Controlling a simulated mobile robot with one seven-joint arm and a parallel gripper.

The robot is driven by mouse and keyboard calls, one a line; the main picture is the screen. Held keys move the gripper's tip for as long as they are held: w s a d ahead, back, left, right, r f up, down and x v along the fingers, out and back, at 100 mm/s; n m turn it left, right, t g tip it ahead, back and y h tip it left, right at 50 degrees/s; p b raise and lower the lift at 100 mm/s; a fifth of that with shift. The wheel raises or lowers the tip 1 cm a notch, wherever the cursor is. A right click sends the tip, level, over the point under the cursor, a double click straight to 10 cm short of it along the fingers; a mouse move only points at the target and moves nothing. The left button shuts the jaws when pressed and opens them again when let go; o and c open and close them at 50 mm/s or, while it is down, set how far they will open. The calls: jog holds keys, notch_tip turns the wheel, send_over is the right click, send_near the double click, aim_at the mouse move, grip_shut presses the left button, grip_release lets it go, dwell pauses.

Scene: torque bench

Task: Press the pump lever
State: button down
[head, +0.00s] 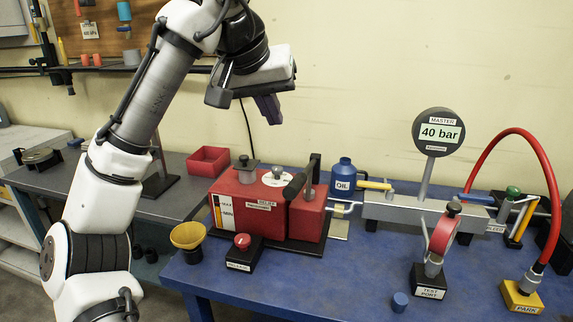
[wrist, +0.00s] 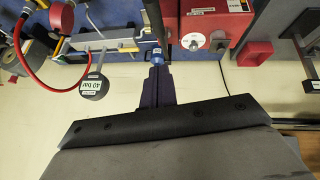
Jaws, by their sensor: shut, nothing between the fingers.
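The red pump (head: 262,212) stands on the blue bench. Its lever (head: 295,186) has a thick black grip, tilted, beside a dark upright post at the pump's right end. My gripper (head: 268,110) is high above and behind the pump, shut and empty, with its dark fingers pointing down. It is well apart from the lever. In the wrist view the fingers (wrist: 157,72) are together, and the red pump (wrist: 197,22) shows upside down at the top. A dark bar beside the pump's disc there may be the lever; I cannot tell for sure.
A blue oil bottle (head: 343,176) stands right of the pump. A gauge (head: 438,132) reading 40 bar rises from the grey manifold (head: 405,211). A red hose (head: 507,135) arches at the right. A yellow funnel (head: 188,236) and a red knob box (head: 243,252) stand in front.

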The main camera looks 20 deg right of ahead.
jog(key=p, duration=0.3)
send_over(295, 178)
jog(key=a, duration=0.2)
notch_tip(295, 178, down, 8)
jog(key=f, duration=0.1)
jog(key=s+f, duration=0.1)
jog(key=shift+s+d+f+p, duration=0.1)
jog(key=shift+d+f+p, duration=0.05)
jog(key=shift+f+p, duration=0.2)
jog(key=shift+s+f, duration=0.25)
jog(key=shift+f, duration=0.55)
jog(key=shift+f, duration=0.1)
